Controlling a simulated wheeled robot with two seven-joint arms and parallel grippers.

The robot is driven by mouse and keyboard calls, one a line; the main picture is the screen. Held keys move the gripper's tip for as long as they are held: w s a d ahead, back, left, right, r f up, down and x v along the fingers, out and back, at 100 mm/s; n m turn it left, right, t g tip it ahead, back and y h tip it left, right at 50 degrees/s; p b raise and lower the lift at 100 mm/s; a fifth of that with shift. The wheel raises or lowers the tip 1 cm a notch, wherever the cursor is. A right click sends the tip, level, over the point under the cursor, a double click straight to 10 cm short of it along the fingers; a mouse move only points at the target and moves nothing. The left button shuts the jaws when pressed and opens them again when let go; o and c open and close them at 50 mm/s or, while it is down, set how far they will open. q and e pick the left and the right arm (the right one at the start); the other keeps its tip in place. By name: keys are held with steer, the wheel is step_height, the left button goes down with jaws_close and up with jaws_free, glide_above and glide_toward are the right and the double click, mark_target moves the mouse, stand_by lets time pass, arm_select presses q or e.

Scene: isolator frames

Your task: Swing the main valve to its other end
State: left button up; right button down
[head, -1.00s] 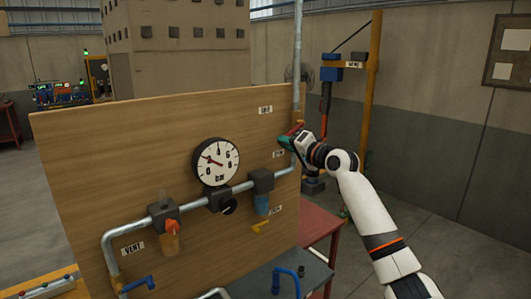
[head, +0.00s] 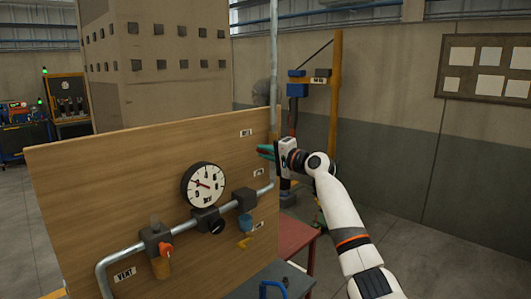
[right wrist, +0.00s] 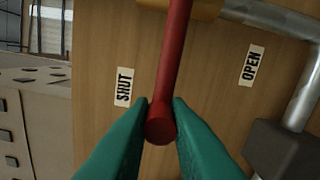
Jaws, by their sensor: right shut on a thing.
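The main valve's red lever (right wrist: 174,60) runs down the right wrist view from a brass valve body (right wrist: 200,8), partly cut off at the top edge. My right gripper (right wrist: 160,118) is shut on the lever near its round end, one teal finger on each side. The lever lies between the SHUT label (right wrist: 123,87) and the OPEN label (right wrist: 251,65), nearer SHUT. In the head view my right gripper (head: 265,152) is at the board's right edge by the upright pipe; the lever is hard to make out there. My left gripper is not in view.
The wooden board (head: 110,180) carries a pressure gauge (head: 203,185), a grey pipe (head: 180,229) and an orange fitting (head: 160,256). A red table (head: 297,236) stands behind the board's right edge.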

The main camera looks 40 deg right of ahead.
steer(key=shift+s+d+r, duration=0.1)
steer(key=shift+d+r, duration=0.05)
steer(key=shift+r, duration=0.15)
steer(key=c, duration=1.5)
jaws_free()
steer(key=shift+o, duration=0.7)
steer(key=shift+f, duration=0.1)
steer(key=shift+f, duration=0.1)
steer(key=shift+s+f+b, duration=0.1)
steer(key=shift+s+b, duration=0.15)
steer(key=shift+b, duration=0.1)
steer(key=s+b, duration=0.6)
steer(key=s, duration=0.5)
steer(key=shift+s+d, duration=0.15)
steer(key=shift+d, duration=0.25)
